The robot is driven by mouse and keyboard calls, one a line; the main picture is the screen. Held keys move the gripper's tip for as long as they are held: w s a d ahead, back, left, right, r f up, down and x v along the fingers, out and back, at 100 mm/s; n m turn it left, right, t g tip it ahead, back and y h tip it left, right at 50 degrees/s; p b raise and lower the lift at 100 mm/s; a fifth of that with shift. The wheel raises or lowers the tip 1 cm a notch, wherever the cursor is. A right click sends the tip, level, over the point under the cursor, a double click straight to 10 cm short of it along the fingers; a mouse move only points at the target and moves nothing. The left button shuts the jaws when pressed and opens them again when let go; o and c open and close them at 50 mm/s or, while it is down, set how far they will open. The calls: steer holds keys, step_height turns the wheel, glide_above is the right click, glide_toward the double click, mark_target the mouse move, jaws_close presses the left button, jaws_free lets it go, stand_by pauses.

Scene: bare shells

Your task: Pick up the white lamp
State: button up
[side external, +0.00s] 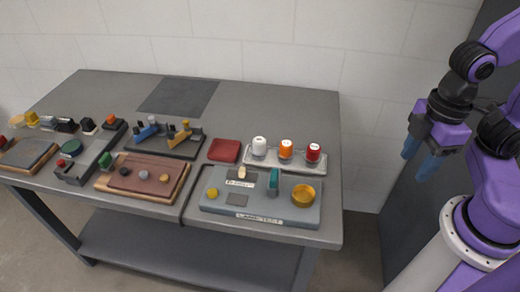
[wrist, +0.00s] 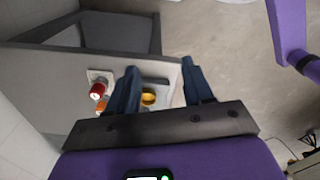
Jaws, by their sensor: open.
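The white lamp (side external: 259,147) stands upright at the left end of a light grey tray on the table, in a row with an orange lamp (side external: 286,150) and a red lamp (side external: 313,154). My gripper (side external: 425,158) is open and empty, raised off to the right of the table, well apart from the lamps. In the wrist view my gripper (wrist: 160,85) shows its two dark blue fingers spread. The red lamp (wrist: 98,90) and part of the orange lamp (wrist: 101,106) show there too. I cannot make out the white lamp in that view.
A grey panel (side external: 232,213) labelled for a lamp test, with a yellow cup (side external: 303,195) and a teal switch, lies in front of the lamp tray (side external: 318,167). A dark red square (side external: 224,151) lies left of the tray. Boards with small parts fill the left. The table's back right is clear.

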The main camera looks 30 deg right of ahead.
steer(key=w+a+f+m+g+y, duration=0.1)
steer(key=w+a+m+g+y, duration=0.2)
steer(key=w+m, duration=0.6)
steer(key=w+a+f+m+g, duration=0.1)
steer(key=w+a+m+g, duration=0.35)
steer(key=w, duration=0.75)
steer(key=m+t+y, duration=0.3)
steer(key=m+y, duration=0.6)
steer(key=m, duration=0.4)
glide_toward(259, 140)
steer(key=shift+y, duration=0.3)
steer(key=a+f, duration=0.1)
steer(key=s+a, duration=0.1)
steer(key=a+f, duration=0.1)
steer(key=shift+s+f, duration=0.35)
steer(key=shift+x, duration=3.05)
steer(key=shift+w, duration=0.25)
steer(key=c, duration=0.8)
